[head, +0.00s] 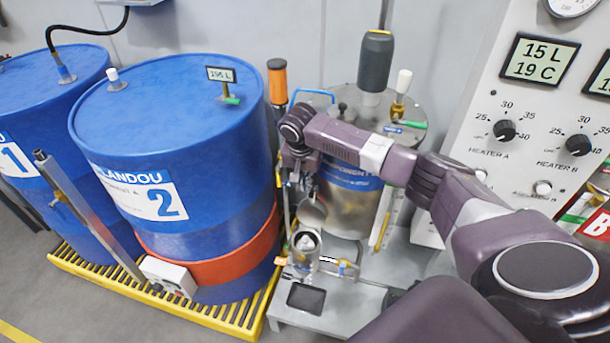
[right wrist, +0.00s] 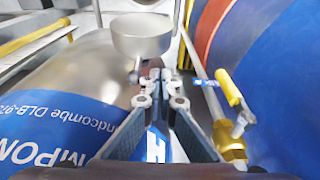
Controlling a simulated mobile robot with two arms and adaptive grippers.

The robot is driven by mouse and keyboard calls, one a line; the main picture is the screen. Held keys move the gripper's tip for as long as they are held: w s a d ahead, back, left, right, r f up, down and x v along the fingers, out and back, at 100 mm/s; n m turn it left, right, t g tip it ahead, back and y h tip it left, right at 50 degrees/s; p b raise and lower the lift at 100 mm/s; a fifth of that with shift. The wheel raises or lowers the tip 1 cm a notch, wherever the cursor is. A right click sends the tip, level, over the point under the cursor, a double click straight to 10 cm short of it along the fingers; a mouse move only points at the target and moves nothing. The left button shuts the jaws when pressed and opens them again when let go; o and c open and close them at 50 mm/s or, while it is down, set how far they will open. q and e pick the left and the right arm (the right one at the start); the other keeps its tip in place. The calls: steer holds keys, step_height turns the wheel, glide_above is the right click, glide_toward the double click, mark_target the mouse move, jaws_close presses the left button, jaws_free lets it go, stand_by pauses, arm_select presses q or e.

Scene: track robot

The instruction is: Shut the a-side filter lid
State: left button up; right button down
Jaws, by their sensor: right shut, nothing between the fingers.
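The filter (head: 305,262) is a small silver pot with an open round mouth, low beside the tank in the head view. Its round metal lid (head: 313,212) stands raised above and behind the mouth. In the right wrist view a silver cup-shaped part, apparently the lid (right wrist: 142,38), is just beyond the fingertips. My right gripper (head: 292,182) points down above the filter, partly hidden by its own wrist. In the right wrist view its fingers (right wrist: 158,78) are together and empty; I cannot tell whether they touch the lid. My left gripper is not in view.
The steel tank (head: 352,208) stands right behind the filter. Blue drum 2 (head: 215,150) is close on the left, on a yellow grate (head: 225,313). A yellow-handled valve (right wrist: 229,88) is near the fingers. A heater panel (head: 530,95) stands right.

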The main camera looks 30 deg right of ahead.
steer(key=shift+x, duration=1.3)
steer(key=shift+a, duration=0.1)
